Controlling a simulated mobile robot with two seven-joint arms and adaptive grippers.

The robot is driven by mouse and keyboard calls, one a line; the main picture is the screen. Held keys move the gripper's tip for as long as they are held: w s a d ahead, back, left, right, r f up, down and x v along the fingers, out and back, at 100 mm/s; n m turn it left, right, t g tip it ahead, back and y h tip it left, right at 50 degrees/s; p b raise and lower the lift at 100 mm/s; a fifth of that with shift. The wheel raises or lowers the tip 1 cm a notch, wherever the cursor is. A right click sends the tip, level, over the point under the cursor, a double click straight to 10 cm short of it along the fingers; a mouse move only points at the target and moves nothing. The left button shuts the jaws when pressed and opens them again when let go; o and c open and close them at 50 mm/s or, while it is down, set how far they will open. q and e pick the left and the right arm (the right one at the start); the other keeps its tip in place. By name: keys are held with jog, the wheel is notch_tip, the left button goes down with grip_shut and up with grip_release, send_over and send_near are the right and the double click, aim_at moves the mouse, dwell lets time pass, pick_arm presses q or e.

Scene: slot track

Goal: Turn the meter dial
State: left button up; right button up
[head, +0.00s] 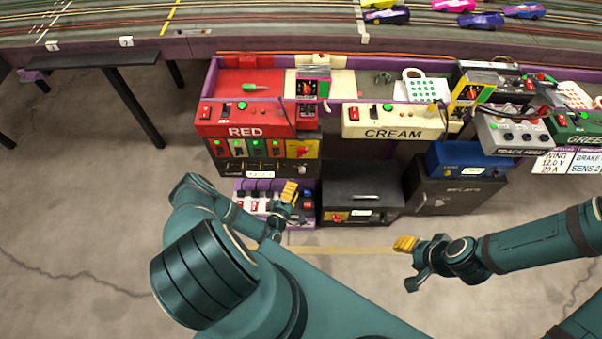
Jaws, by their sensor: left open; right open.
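I cannot tell for certain which part is the meter dial. A yellow panel with a small dial (302,150) sits at the right end of the black unit under the RED box. A yellow meter-like device (470,92) stands right of the CREAM box. My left gripper (294,203) is open, in front of the low purple-framed switch panel (245,195); whether it touches the panel is unclear. My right gripper (408,264) is open and empty over the floor, in front of and right of the black case.
The RED box (240,118) and CREAM box (392,121) stand under the slot track (250,20). A black case (360,192) and a dark grey cabinet (455,190) stand below. A table leg (135,105) is at left. The concrete floor (90,220) is open at left.

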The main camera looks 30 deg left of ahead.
aim_at(301, 172)
pick_arm(q)
jog(key=w, duration=0.5)
jog(key=w+a+b, duration=0.1)
jog(key=w, duration=0.1)
jog(key=shift+w+a, duration=0.1)
jog(key=shift+w, duration=0.3)
grip_shut()
